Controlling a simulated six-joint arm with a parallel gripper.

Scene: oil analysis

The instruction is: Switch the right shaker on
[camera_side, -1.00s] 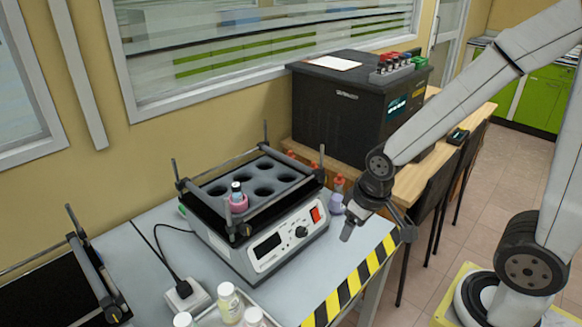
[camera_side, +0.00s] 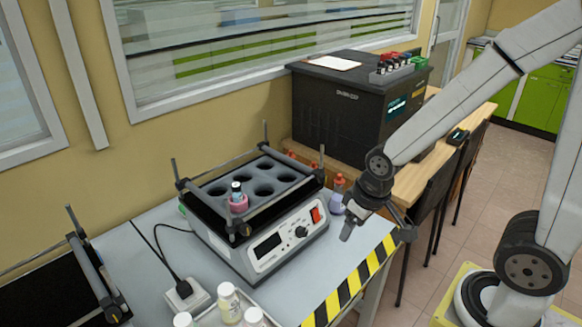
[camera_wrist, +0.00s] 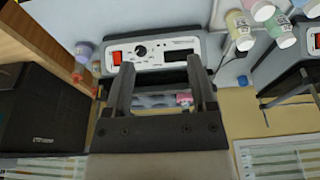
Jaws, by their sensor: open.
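The right shaker (camera_side: 265,215) stands on the grey table, with a black clamp frame and a tray of round wells on top.
Another shaker (camera_side: 60,285) is at the far left. White-capped bottles (camera_side: 229,304) stand on a tray at the front. Small bottles (camera_side: 338,190) stand right of the shaker, near my gripper. A large black instrument (camera_side: 340,115) stands behind. A striped edge (camera_side: 352,282) borders the table.

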